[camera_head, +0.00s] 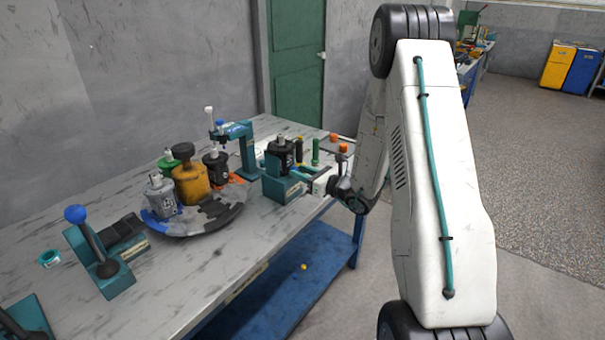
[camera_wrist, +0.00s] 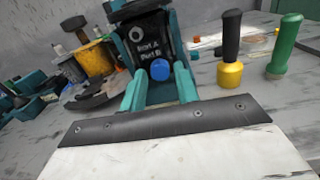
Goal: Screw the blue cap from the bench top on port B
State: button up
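The blue cap (camera_wrist: 157,70) shows in the wrist view on the near face of the dark motor, just below the white lettering "Port A" and "Port B". The motor (camera_wrist: 150,45) stands upright in a teal holder on the bench; the head view shows it too (camera_head: 279,155). My gripper (camera_wrist: 160,78) points at that face, its two teal fingers apart on either side of the cap. Whether the fingers touch the cap is unclear. The port behind the cap is hidden. In the head view my gripper (camera_head: 312,178) is at the holder's right side, and the cap cannot be made out.
A black-handled tool with a yellow end (camera_wrist: 231,50) and a green-handled tool (camera_wrist: 285,45) stand to the right. A round tray (camera_head: 200,228) with several motors or pots is to the left. A teal press (camera_head: 240,145) stands behind. The bench's front left has a blue-knobbed lever fixture (camera_head: 90,245).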

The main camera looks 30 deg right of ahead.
jog(key=n, duration=0.4)
jog(key=shift+n, duration=0.4)
jog(key=n, duration=0.4)
jog(key=shift+s+d+f, duration=0.1)
jog(key=shift+d+f, duration=0.15)
jog(key=shift+d, duration=0.15)
grip_shut()
jog(key=shift+a, duration=0.2)
grip_release()
jog(key=shift+a, duration=0.1)
